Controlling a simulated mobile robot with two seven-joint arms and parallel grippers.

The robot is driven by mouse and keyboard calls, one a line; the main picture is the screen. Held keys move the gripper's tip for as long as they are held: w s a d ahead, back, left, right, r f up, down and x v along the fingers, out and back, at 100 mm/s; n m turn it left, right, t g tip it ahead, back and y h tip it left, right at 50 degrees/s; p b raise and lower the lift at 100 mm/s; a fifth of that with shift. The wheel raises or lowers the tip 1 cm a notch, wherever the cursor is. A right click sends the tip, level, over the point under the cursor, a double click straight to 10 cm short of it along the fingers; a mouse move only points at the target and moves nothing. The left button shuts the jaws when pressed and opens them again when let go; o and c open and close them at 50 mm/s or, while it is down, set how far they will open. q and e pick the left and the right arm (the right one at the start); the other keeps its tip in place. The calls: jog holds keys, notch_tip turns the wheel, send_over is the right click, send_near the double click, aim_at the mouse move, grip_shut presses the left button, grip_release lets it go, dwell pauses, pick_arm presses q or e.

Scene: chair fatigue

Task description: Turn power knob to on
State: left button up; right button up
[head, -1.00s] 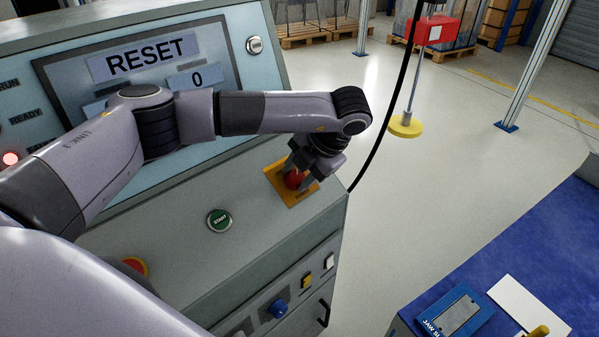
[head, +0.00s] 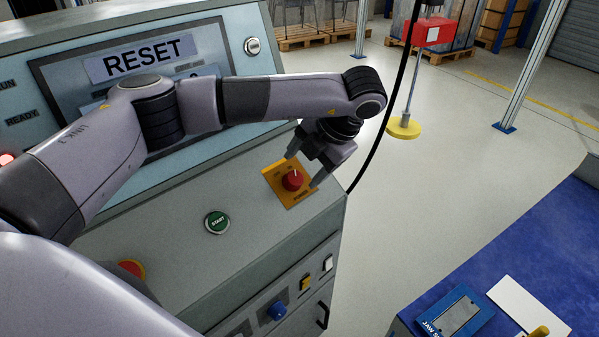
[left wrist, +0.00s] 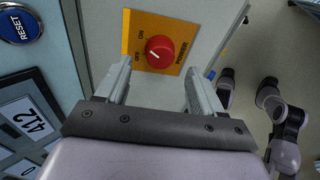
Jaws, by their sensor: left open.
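The red power knob (head: 293,180) sits on a yellow plate (head: 273,173) at the console's right end. The knob (left wrist: 159,51) also shows in the left wrist view, beside the printed ON and OFF marks on its yellow plate (left wrist: 178,28). A small white mark on the knob faces the side with these words; I cannot tell for sure which one it points to. My left gripper (head: 302,171) is open over the plate, its fingers apart on either side of the knob and not visibly touching it.
A green START button (head: 217,222) is left of the plate and a red stop button (head: 132,269) is farther front-left. A screen (head: 60,75) reading RESET stands behind my left arm. A black cable (head: 387,130) hangs right of the gripper. A blue-topped table (head: 540,240) is at right.

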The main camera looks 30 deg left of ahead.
pick_arm(q)
jog(key=shift+v, duration=1.6)
